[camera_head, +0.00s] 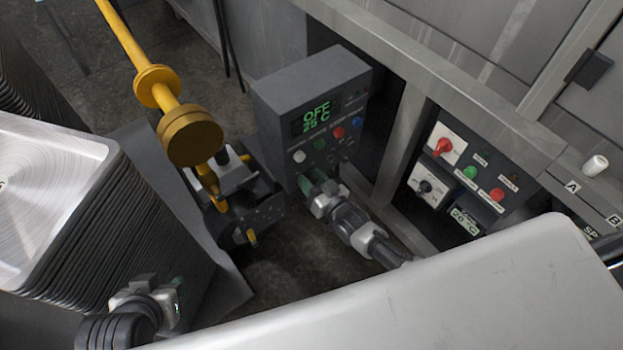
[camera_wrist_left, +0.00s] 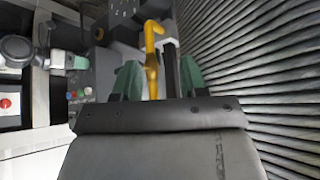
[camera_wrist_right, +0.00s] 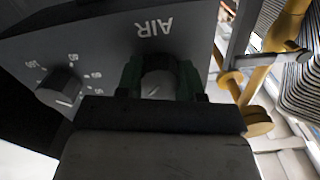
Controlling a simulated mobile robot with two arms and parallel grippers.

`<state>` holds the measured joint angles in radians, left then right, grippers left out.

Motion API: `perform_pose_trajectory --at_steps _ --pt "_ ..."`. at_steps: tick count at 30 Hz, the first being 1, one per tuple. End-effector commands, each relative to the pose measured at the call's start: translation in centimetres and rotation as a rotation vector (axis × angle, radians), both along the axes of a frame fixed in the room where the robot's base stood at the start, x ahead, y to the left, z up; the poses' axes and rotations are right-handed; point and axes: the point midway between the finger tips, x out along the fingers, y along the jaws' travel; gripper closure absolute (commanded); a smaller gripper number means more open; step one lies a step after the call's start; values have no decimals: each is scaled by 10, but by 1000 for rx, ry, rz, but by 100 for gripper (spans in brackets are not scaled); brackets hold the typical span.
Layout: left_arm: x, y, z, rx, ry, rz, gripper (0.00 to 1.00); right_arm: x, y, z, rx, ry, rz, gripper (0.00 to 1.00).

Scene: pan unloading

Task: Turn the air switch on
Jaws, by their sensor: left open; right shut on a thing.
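The air switch (camera_wrist_right: 157,83) is a dark round knob with a light mark, below the upside-down AIR label in the right wrist view. It sits on the grey control box (camera_head: 313,83), whose green display reads OFF and 25 °C. My right gripper (camera_head: 317,187) is at the lower front of that box. In the right wrist view its green fingers (camera_wrist_right: 160,78) are shut on the air switch, one on each side. In the head view the switch is hidden behind the gripper. My left gripper (camera_head: 172,291) is open and empty, beside the stacked metal sheets.
A second dial (camera_wrist_right: 60,87) with numbers is beside the air switch. A yellow lever (camera_head: 207,180) and post (camera_head: 130,40) stand left of the box. Stacked sheets (camera_head: 50,190) fill the left. A second panel (camera_head: 460,180) is at right; a pale surface (camera_head: 430,300) crosses the front.

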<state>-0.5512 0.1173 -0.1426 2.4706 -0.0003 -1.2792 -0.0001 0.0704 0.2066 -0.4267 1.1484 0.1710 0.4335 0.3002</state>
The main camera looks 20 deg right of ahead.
Motion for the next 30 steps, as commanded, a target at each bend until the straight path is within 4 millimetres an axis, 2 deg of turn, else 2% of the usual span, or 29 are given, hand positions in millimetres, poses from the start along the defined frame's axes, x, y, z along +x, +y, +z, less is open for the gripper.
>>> perform_pose_trajectory --at_steps 8,9,14,24,30 --pt "0 0 0 0 1 0 57 -1 0 -1 3 3 0 86" --pt "0 0 0 0 1 0 57 -1 0 -1 3 3 0 61" --pt "0 0 0 0 1 0 57 0 0 -1 2 2 0 37" --pt "-1 0 1 1 8 1 57 -4 -1 0 1 2 -1 37" --pt "-29 10 -6 39 180 16 57 -28 -10 1 1 4 0 37"
